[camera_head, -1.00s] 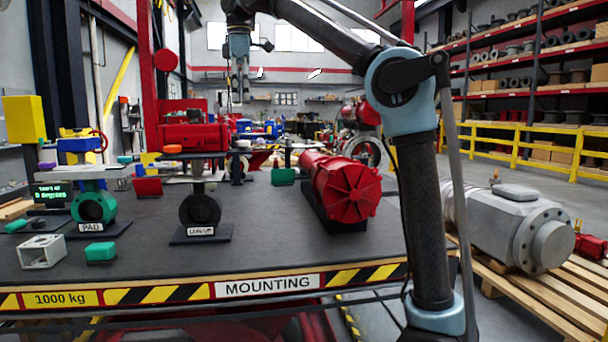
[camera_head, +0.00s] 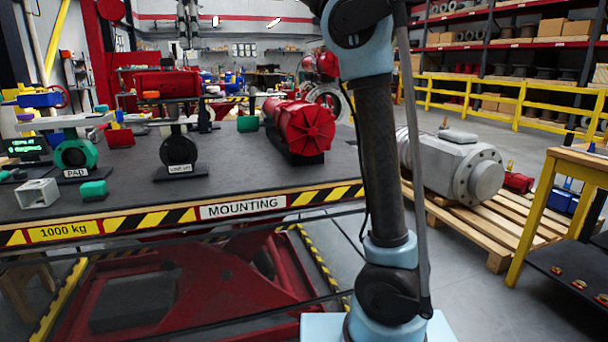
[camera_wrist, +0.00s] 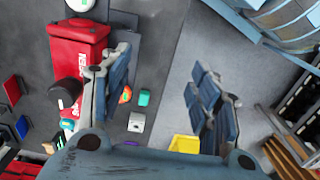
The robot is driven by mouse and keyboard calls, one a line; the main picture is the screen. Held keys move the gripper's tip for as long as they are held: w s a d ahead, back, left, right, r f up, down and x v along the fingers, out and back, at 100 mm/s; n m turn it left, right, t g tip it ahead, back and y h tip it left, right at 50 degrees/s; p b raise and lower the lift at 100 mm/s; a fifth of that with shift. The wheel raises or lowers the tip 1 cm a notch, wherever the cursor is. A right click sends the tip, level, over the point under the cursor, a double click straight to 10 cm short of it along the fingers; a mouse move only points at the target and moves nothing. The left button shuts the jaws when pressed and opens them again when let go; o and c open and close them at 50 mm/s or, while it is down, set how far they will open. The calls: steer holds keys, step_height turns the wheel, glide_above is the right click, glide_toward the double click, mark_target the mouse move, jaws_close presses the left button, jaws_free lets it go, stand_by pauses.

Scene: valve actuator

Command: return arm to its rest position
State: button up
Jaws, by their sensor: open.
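My gripper (camera_wrist: 160,85) is open and empty in the wrist view, its two ridged fingers wide apart with floor and table far below between them. In the head view my gripper (camera_head: 187,28) hangs near the top edge, high above the back of the table and partly cut off. My arm rises from the base on the right and leaves the top of the head view. The gripper touches nothing that I can see.
The dark mounting table (camera_head: 235,180) carries a red ribbed cylinder (camera_head: 302,128), a black valve (camera_head: 179,150) and a green valve (camera_head: 75,155). A grey motor (camera_head: 455,165) lies on a pallet (camera_head: 470,218). A yellow-framed bench (camera_head: 540,215) stands at right.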

steer(key=w+d+f+m, duration=0.1)
steer(key=d+f+m, duration=0.2)
steer(key=d+f, duration=0.5)
steer(key=w+d+f+m, duration=0.2)
steer(key=d+f+m, duration=0.25)
steer(key=d, duration=0.65)
steer(key=w+d+f+m, duration=0.1)
steer(key=d+f+m, duration=0.2)
steer(key=d+f, duration=0.55)
steer(key=s+d+f+m, duration=0.3)
steer(key=s+d+f, duration=0.2)
steer(key=f, duration=0.6)
steer(key=s+d+f+m+t, duration=0.1)
steer(key=s+d+f+m, duration=0.3)
steer(key=f, duration=0.7)
steer(key=s+d+f+m+t, duration=0.1)
steer(key=s+d+f+m, duration=0.2)
steer(key=s+d+f, duration=0.5)
steer(key=d+f, duration=0.3)
steer(key=shift+d+f+m, duration=0.2)
steer(key=shift+f+m, duration=0.15)
steer(key=shift+w+f, duration=0.2)
steer(key=shift+w, duration=0.25)
